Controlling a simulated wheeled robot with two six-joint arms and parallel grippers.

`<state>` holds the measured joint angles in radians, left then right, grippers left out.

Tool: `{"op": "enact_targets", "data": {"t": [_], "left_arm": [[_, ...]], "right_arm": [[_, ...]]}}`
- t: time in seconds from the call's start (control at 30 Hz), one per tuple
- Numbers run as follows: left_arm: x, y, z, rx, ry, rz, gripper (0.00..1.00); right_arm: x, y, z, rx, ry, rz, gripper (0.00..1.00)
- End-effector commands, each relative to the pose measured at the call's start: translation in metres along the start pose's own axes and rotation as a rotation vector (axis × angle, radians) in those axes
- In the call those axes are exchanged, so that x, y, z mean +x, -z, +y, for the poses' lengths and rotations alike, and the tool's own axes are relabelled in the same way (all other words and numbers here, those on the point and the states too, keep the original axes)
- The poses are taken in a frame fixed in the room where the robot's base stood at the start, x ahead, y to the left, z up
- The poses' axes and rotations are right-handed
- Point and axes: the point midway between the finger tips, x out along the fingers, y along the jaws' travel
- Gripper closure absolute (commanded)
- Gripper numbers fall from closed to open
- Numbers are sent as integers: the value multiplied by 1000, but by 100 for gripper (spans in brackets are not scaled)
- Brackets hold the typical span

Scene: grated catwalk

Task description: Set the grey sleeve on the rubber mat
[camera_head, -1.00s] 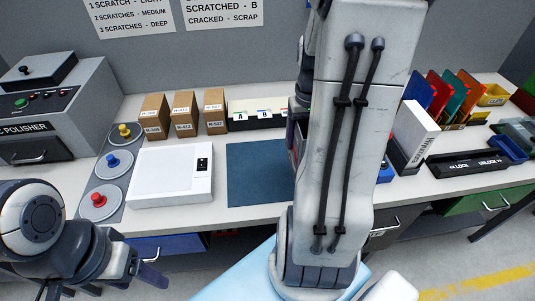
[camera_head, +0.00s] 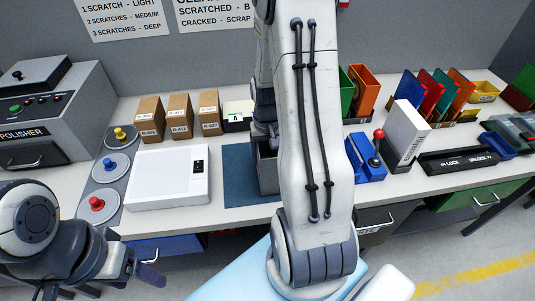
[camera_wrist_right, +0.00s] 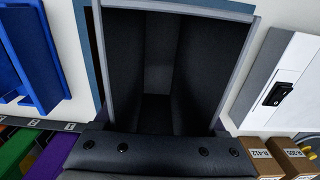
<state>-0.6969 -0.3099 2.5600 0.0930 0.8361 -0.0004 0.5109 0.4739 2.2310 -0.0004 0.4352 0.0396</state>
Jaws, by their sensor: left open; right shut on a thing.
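The grey sleeve (camera_head: 267,172) is an open-topped dark box with light grey rims, mostly hidden behind my right arm in the head view. In the right wrist view the sleeve (camera_wrist_right: 158,60) fills the middle, empty inside. My right gripper (camera_head: 264,131) is shut on it. The rubber mat (camera_head: 238,185) is a flat dark blue sheet; the sleeve is over its right part, and I cannot tell whether they touch. A blue strip of the mat (camera_wrist_right: 87,45) shows beside the sleeve. My left gripper (camera_head: 150,274) is open and empty, low at the left, before the bench.
Left of the mat is a white flat box (camera_head: 168,178); behind stand several brown cartons (camera_head: 180,117) and a lettered tray (camera_head: 237,118). Right of my arm are a blue device with a red knob (camera_head: 366,160) and a white upright box (camera_head: 404,135). The mat's left part is clear.

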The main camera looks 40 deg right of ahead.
Motion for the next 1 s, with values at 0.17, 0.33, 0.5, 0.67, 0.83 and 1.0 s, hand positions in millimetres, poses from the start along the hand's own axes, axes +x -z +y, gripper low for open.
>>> {"op": "enact_targets", "data": {"t": [0.17,0.33,0.5,0.67,0.83,1.0], "left_arm": [[2,0,0,0,0,0,29],[2,0,0,0,0,0,29],[2,0,0,0,0,0,29],[0,0,0,0,0,0,29],[1,0,0,0,0,0,29],[2,0,0,0,0,0,29]], "right_arm": [[3,0,0,0,0,-1,80],[3,0,0,0,0,0,0],[2,0,0,0,0,-1,0],[-8,1,0,0,0,3,0],[-40,2,0,-1,0,7,0],[-78,2,0,-1,0,7,0]]}}
